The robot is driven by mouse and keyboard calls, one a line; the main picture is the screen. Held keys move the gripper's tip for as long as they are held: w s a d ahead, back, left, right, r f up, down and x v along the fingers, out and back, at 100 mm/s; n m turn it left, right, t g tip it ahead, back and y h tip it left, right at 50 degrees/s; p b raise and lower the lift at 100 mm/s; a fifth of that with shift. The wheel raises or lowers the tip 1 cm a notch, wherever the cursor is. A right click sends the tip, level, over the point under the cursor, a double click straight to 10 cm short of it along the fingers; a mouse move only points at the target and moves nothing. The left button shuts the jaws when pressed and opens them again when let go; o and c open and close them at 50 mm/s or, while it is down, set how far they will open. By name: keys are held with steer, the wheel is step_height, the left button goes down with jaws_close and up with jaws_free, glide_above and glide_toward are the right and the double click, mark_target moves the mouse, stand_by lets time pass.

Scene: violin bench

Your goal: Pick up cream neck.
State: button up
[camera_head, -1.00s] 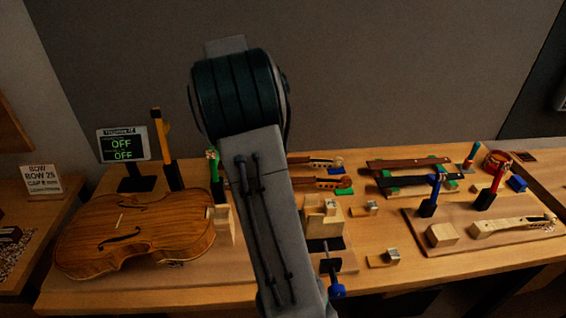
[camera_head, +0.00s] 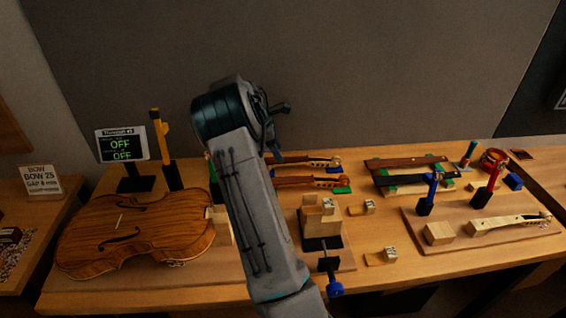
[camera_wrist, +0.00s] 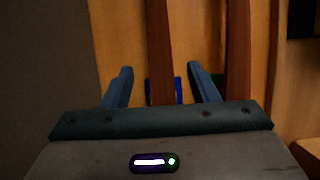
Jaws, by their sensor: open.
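Two violin necks with brown fingerboards lie side by side at the middle back of the bench. The far one has a pale cream scroll and a blue rest; I take it as the cream neck (camera_head: 325,162). The nearer neck (camera_head: 315,182) is orange-brown with a green rest. In the wrist view my gripper (camera_wrist: 159,72) is open, its two blue-grey fingers on either side of a brown fingerboard (camera_wrist: 159,50) with blue beneath it. I see no contact. The head view hides my fingers behind my arm.
A second brown fingerboard (camera_wrist: 238,50) runs close right of my right finger. A violin body (camera_head: 135,235) lies at left. Another pale neck (camera_head: 510,222) lies on the right board. A wooden block fixture (camera_head: 320,220) stands in front of the necks.

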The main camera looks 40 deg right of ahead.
steer(key=shift+p+x, duration=0.7)
steer(key=shift+x, duration=2.25)
steer(key=shift+w+a, duration=0.1)
jaws_close()
